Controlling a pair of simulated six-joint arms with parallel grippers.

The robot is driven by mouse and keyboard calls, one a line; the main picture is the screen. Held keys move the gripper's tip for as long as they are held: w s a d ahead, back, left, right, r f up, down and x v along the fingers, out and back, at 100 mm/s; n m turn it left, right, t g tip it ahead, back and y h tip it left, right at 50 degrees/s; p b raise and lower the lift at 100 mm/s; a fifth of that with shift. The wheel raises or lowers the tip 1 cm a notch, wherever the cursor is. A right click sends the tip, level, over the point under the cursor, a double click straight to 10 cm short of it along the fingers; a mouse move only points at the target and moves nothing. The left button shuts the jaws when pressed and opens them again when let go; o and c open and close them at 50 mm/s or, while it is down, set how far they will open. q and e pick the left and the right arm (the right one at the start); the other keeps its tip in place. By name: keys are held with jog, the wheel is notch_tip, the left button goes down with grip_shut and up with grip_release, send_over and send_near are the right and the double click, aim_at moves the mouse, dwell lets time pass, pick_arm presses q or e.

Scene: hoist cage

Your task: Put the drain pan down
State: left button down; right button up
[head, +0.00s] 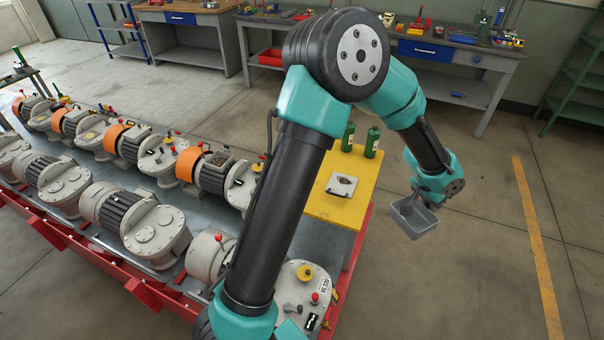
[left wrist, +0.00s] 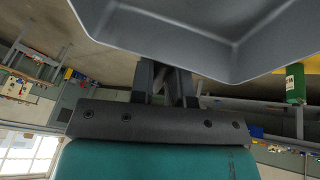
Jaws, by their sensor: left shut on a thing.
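The drain pan (head: 415,217) is a small grey open tray, held in the air to the right of the yellow table. It looks tilted in the head view. My left gripper (head: 420,195) is shut on its edge. In the left wrist view the pan (left wrist: 215,35) fills the top of the picture, with the fingers of my left gripper (left wrist: 168,80) meeting at its near side. The inside of the pan is only partly visible. My right gripper is not in view.
A yellow tabletop (head: 325,208) carries two green bottles (head: 372,142) and a small light plate with a dark centre (head: 342,186). A red-framed bench with several hoist motors (head: 155,232) runs left. Open floor (head: 470,270) with a yellow line (head: 537,250) lies right.

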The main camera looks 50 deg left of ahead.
pick_arm(q)
jog(key=shift+w+d+f+n, duration=0.2)
jog(key=shift+w+f+n, duration=0.1)
jog(key=shift+w+n, duration=0.1)
jog(key=a+f+n+y, duration=0.2)
jog(key=a+f+n, duration=0.3)
jog(key=a, duration=0.5)
jog(key=w+a+f+n+y, duration=0.15)
jog(key=a+f+n, duration=0.3)
jog(key=a, duration=0.55)
jog(key=a+f+n+y, duration=0.3)
jog(key=a+f+n, duration=0.25)
jog(key=a, duration=0.45)
jog(key=s+a+f+n+g, duration=0.1)
jog(key=s+a+f+n, duration=0.1)
jog(key=a, duration=0.5)
jog(key=s+a+f+n+g+y, duration=0.1)
jog(key=s+a+f+n, duration=0.2)
jog(key=s+a+n, duration=0.2)
jog(key=s+a+f+n+g+y, duration=0.1)
jog(key=s+a+f+n, duration=0.1)
jog(key=a, duration=0.8)
jog(key=shift+s+a+f+n, duration=0.2)
jog(key=shift+s+n, duration=0.15)
jog(key=shift+s, duration=0.3)
jog(key=shift+s+a+f+n, duration=0.15)
jog(key=shift+s+n, duration=0.2)
jog(key=shift+s, duration=0.3)
